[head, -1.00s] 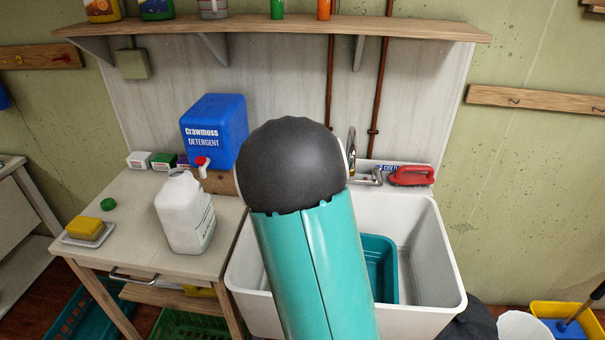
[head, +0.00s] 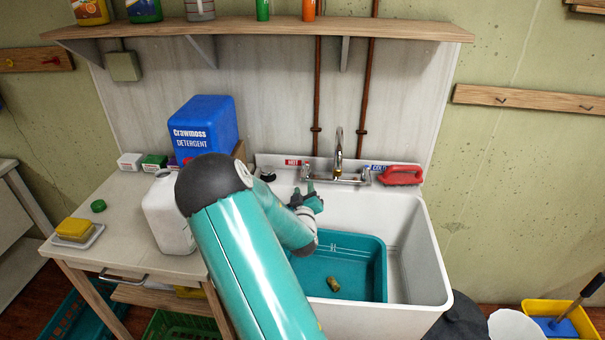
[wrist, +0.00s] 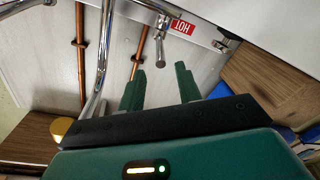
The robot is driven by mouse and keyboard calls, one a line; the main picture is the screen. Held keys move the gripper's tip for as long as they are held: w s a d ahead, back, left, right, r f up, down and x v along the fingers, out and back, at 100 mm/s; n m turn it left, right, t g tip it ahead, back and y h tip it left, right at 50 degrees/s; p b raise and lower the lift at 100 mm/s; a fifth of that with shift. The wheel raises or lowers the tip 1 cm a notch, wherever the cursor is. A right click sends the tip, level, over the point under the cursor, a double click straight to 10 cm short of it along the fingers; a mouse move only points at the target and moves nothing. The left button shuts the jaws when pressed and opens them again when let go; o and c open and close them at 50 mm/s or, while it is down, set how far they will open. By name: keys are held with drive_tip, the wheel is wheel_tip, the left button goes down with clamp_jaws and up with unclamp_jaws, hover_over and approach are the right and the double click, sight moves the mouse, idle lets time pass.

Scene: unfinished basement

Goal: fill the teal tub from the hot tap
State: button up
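The teal tub (head: 372,268) sits in the white sink, its left part hidden behind my arm. A small brass-coloured object (head: 333,284) lies in it. The chrome tap spout (head: 338,145) rises at the sink's back, with no visible stream. A red HOT label (head: 293,162) marks its left side, and the label also shows upside down in the wrist view (wrist: 182,27). My gripper (head: 311,192) is over the back of the sink, just in front of the hot side. In the wrist view its green fingers (wrist: 163,78) are apart with nothing between them.
On the left table stand a white jug (head: 168,220) and a blue detergent box (head: 207,125). A wooden shelf (head: 260,30) runs above. The sink's right part (head: 410,255) is clear.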

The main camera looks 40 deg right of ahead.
sight(305, 168)
drive_tip(key=x, duration=0.9)
drive_tip(key=shift+w+d, duration=0.25)
drive_tip(key=shift+d, duration=0.05)
clamp_jaws()
